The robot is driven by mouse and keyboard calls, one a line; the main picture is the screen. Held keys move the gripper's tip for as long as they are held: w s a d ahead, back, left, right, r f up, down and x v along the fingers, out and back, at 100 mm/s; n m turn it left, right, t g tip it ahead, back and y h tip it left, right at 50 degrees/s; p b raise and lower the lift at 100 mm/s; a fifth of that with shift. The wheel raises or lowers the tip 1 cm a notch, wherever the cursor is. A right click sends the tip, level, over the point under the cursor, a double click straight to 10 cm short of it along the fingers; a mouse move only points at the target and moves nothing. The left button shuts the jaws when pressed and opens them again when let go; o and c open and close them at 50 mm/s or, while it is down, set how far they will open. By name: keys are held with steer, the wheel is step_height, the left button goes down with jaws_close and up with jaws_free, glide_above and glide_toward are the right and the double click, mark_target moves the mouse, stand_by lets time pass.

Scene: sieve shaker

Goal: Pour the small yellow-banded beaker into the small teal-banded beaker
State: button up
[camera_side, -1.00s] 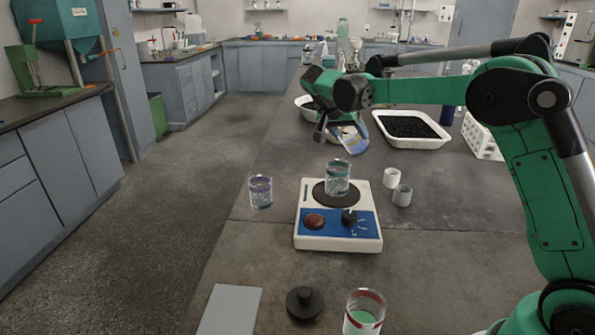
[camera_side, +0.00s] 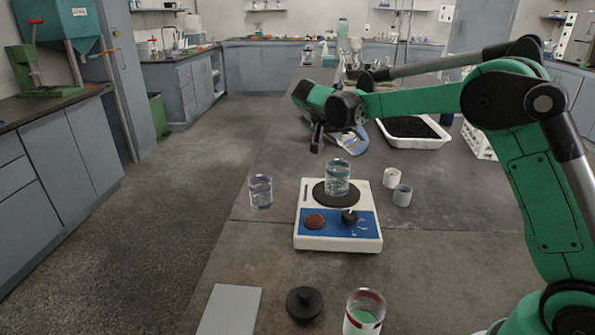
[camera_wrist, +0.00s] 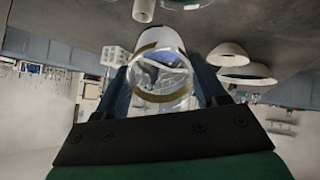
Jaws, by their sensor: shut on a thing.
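My gripper (camera_side: 334,138) is shut on the small yellow-banded beaker (camera_side: 353,143), held tilted in the air behind and above the hotplate. In the wrist view, the beaker (camera_wrist: 160,80) sits between the two fingers (camera_wrist: 163,85), its yellowish band visible and its round end facing the camera. How much it contains is unclear. The small teal-banded beaker (camera_side: 338,180) stands upright on the dark round plate of the white and blue hotplate (camera_side: 310,242), with some clear contents. The held beaker is apart from it, to its upper right in the side view.
A purple-banded beaker (camera_side: 261,192) stands left of the hotplate. Two small cups (camera_side: 402,195) (camera_side: 391,178) stand right of it. A red-banded beaker (camera_side: 364,314), a black knobbed weight (camera_side: 304,303) and a grey slab (camera_side: 230,310) lie in front. A white tray of black grains (camera_side: 425,143) is behind.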

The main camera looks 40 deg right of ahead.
steer(key=shift+a+r+h, duration=0.1)
steer(key=shift+h, duration=0.4)
steer(key=shift+a+f+h, duration=0.15)
steer(key=shift+f+h, duration=0.5)
steer(key=shift+h, duration=0.35)
stand_by(0.3)
steer(key=shift+a+r+h+b, duration=0.1)
steer(key=shift+a+h+b, duration=0.1)
steer(key=shift+h+b, duration=0.45)
steer(key=shift+a+r+h+b, duration=0.1)
steer(key=shift+a+h+b, duration=0.1)
steer(key=shift+h, duration=0.75)
stand_by(3.3)
steer(key=shift+a+f+h, duration=0.1)
steer(key=shift+f+h, duration=0.25)
steer(key=shift+h, duration=0.15)
stand_by(0.8)
